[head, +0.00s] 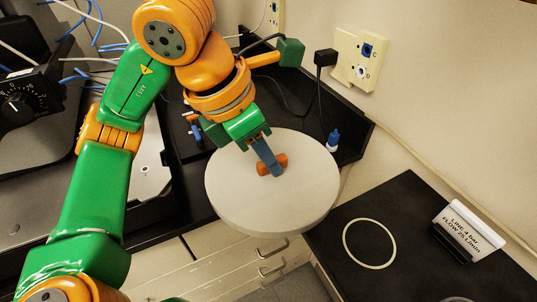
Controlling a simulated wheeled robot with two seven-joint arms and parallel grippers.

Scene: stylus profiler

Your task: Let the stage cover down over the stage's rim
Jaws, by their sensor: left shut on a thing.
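The stage cover (232,203) is a round, pale disc with an orange knob (281,159) on top. My left gripper (269,166) is shut on the knob from above, its blue fingers across it. The cover looks held up in the air, in front of the drawers and the edges of the black bench tops, slightly tilted in the picture. The stage and its rim cannot be made out; the cover and my left arm hide part of the bench on the left. My right gripper is not in view.
A black bench top (420,215) at right bears a white ring mark (346,243) and a sign (469,229). A small blue-capped bottle (333,141) stands behind the cover. Wall sockets (360,59) and a plug with cable (325,58) are at the back. A dial box (30,102) is at left.

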